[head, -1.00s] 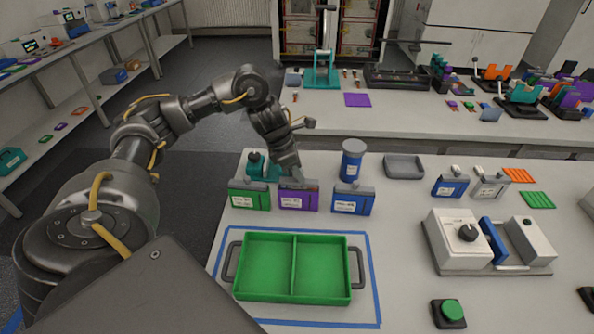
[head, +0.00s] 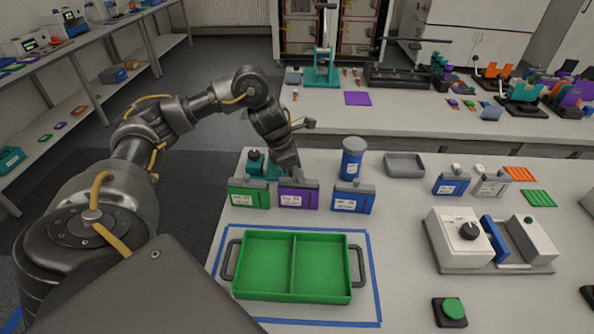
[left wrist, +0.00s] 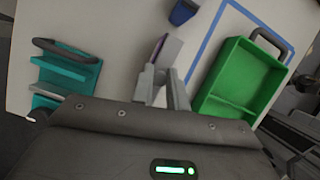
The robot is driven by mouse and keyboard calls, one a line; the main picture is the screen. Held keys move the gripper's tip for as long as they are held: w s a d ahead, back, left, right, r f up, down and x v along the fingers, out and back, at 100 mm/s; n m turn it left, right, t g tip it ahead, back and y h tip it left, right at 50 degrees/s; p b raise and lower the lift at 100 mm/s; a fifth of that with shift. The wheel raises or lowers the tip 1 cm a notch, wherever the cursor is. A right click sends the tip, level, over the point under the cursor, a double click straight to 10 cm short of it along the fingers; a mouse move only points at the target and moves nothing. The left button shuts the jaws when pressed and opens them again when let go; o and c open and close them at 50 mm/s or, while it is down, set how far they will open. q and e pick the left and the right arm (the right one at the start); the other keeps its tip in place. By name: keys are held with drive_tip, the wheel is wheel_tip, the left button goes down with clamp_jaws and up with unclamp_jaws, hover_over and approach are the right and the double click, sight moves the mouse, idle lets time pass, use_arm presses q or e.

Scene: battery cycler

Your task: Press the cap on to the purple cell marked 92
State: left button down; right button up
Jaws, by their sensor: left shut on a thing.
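The purple cell (head: 297,197) stands upright between a green cell (head: 249,197) and a blue cell (head: 352,200), behind the green tray. Its white label is too small to read surely. A grey cap (head: 307,184) lies along its top edge and appears to touch it; whether it is fully down I cannot tell. My left gripper (head: 290,173) comes down from above and is shut on the cap. In the left wrist view the fingers (left wrist: 166,88) close at the grey cap (left wrist: 172,52), with a thin purple strip beside it. My right gripper is out of view.
The green two-part tray (head: 293,232) with grey handles sits inside blue tape in front. A teal stand (head: 256,165) is behind the green cell. A blue cylinder (head: 353,160) and grey tray (head: 404,166) stand behind and right. The white device (head: 463,237) is at right.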

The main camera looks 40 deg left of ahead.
use_arm(q)
drive_tip(key=shift+f, duration=0.1)
idle(0.3)
drive_tip(key=c, duration=0.8)
unclamp_jaws()
drive_tip(key=shift+r+p, duration=0.35)
drive_tip(key=shift+r, duration=0.1)
drive_tip(key=shift+r+p, duration=3)
drive_tip(key=shift+r, duration=0.1)
clamp_jaws()
